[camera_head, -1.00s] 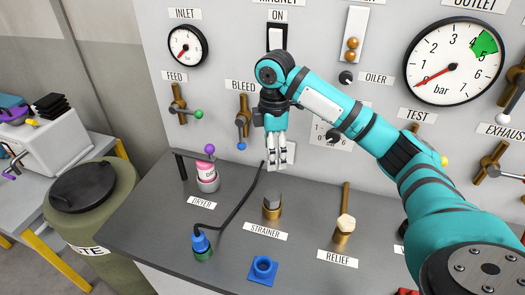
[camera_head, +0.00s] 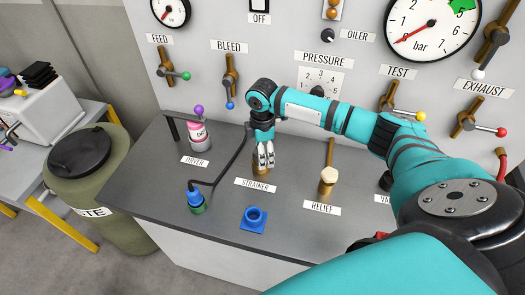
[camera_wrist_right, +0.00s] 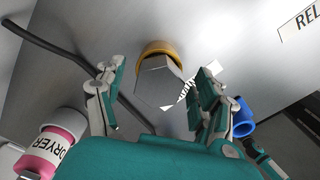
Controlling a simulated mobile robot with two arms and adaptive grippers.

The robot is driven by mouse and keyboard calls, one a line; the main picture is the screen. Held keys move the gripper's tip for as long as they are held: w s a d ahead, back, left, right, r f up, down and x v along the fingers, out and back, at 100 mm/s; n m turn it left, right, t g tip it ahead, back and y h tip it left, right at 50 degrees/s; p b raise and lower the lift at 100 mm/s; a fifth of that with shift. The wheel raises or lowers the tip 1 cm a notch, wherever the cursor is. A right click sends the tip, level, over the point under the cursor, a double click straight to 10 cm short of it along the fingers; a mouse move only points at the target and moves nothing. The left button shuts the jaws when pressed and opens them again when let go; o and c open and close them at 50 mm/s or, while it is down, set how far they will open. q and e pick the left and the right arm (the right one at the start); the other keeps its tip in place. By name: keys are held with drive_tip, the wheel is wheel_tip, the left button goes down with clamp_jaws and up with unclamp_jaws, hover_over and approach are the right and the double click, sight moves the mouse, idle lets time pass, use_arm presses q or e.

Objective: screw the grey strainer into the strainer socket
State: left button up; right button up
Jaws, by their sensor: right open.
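The grey hex-headed strainer (camera_wrist_right: 156,84) sits at the brass strainer socket (camera_wrist_right: 160,47) in the right wrist view. In the head view the brass (camera_head: 261,169) shows just behind the STRAINER label, and my gripper hides most of the grey head. My right gripper (camera_head: 265,157) points down over it. In the right wrist view the gripper's two fingers (camera_wrist_right: 158,100) are open, one on each side of the grey head, with visible gaps. How deep the strainer sits in the socket cannot be told. My left gripper is not in view.
A pink and white dryer (camera_head: 198,138) and a blue-green plug with a black cable (camera_head: 195,199) stand left of the strainer. A blue ring on a square plate (camera_head: 254,218) lies in front. The relief valve (camera_head: 328,178) stands right. Gauges and valves line the panel behind.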

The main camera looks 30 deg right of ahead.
drive_tip(key=shift+f, duration=0.45)
drive_tip(key=c, duration=1.4)
drive_tip(key=o, duration=0.6)
drive_tip(key=c, duration=0.5)
drive_tip(key=shift+r+m+p, duration=0.15)
drive_tip(key=shift+m+p, duration=0.35)
drive_tip(key=shift+p, duration=0.15)
drive_tip(key=shift+m+p, duration=0.8)
drive_tip(key=shift+p, duration=0.05)
drive_tip(key=shift+m+p, duration=2.05)
drive_tip(key=shift+m, duration=1.65)
drive_tip(key=m, duration=0.5)
drive_tip(key=shift+w, duration=0.1)
drive_tip(key=o, duration=0.8)
drive_tip(key=shift+o, duration=1)
drive_tip(key=shift+d, duration=0.1)
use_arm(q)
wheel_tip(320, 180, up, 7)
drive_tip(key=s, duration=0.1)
